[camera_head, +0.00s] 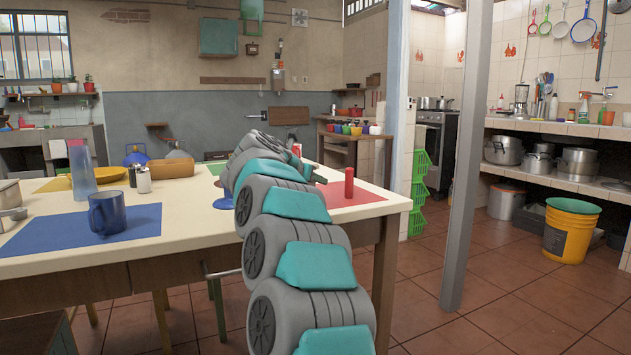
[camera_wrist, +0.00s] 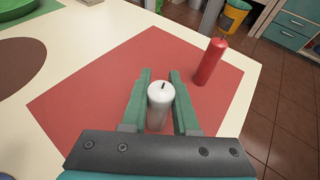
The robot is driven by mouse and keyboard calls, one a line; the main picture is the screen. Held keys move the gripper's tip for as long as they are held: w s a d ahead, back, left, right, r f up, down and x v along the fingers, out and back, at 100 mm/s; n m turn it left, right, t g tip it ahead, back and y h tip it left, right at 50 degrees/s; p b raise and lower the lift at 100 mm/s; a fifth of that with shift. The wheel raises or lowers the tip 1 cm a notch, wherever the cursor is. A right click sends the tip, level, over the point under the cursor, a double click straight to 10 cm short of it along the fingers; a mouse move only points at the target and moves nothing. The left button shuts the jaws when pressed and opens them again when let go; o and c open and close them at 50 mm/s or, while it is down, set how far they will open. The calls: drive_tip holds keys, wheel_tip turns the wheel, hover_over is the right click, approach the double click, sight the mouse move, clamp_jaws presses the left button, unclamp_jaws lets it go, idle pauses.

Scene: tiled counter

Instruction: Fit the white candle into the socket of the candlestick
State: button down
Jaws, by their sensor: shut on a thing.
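The white candle (camera_wrist: 159,108), with a dark wick, is upright between the green fingers of my gripper (camera_wrist: 160,100) in the wrist view. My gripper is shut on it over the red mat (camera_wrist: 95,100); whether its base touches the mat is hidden. In the head view my arm hides both gripper and white candle. A blue piece (camera_head: 224,201) shows just left of my arm on the table; it may be the candlestick, but most of it is hidden. No candlestick socket can be made out in either view.
A red candle (camera_wrist: 210,62) stands upright close to the right of my gripper, near the table corner. A blue mug (camera_head: 106,213) sits on a blue mat (camera_head: 60,233) at left. A yellow-brown dish (camera_head: 170,168) and shakers (camera_head: 143,180) stand farther back.

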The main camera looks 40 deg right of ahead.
drive_tip(key=c, duration=0.7)
unclamp_jaws()
drive_tip(key=shift+r, duration=0.1)
drive_tip(key=v, duration=1.2)
drive_tip(key=shift+a, duration=0.1)
